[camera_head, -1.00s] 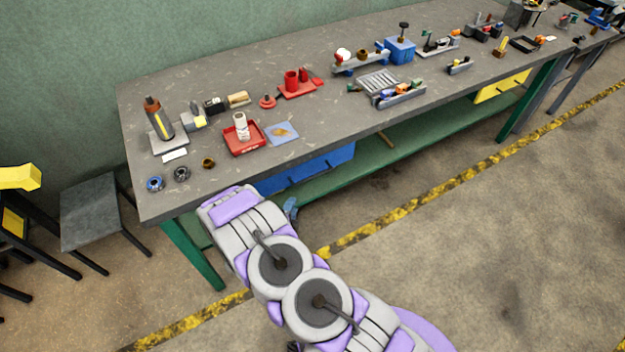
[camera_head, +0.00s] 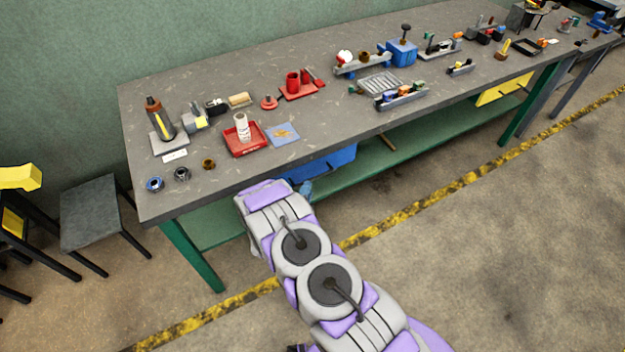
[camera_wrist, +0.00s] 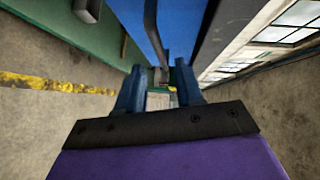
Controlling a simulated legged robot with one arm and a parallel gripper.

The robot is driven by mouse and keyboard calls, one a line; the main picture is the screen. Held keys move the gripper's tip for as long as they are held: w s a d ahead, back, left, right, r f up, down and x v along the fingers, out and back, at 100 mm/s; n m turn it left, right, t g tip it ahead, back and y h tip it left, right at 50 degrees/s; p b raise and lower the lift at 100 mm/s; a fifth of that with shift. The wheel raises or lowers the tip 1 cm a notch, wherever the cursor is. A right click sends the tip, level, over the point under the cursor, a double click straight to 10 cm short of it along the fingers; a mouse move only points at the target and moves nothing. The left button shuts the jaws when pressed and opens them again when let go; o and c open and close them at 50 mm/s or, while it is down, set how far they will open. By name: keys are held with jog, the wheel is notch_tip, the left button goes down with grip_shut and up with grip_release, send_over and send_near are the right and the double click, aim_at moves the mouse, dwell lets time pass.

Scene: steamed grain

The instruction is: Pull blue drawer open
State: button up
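The blue drawer (camera_head: 335,160) is under the front edge of the workbench in the head view, its left part hidden behind my arm. It shows no clear gap from the bench. In the wrist view, the blue drawer front (camera_wrist: 138,28) runs along the top, with a dark bar, seemingly its handle (camera_wrist: 151,22), lying along it. My gripper (camera_wrist: 160,82) has its two blue fingers apart, close to the drawer front. The bar's near end reaches toward the space between them; I cannot tell whether they touch it. In the head view my gripper (camera_head: 305,188) is small and partly hidden by my arm.
The grey workbench top (camera_head: 220,185) overhangs the drawer and holds a red tray (camera_head: 250,148) and several tools. A green lower shelf (camera_head: 400,155) runs below. A yellow drawer (camera_head: 503,90) is farther right. A stool (camera_head: 88,210) stands left. The floor in front is open.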

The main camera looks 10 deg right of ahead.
aim_at(313, 178)
jog(key=b+x, duration=0.1)
jog(key=x, duration=0.6)
jog(key=shift+w, duration=0.15)
grip_shut()
jog(key=shift+f, duration=0.1)
dwell(0.3)
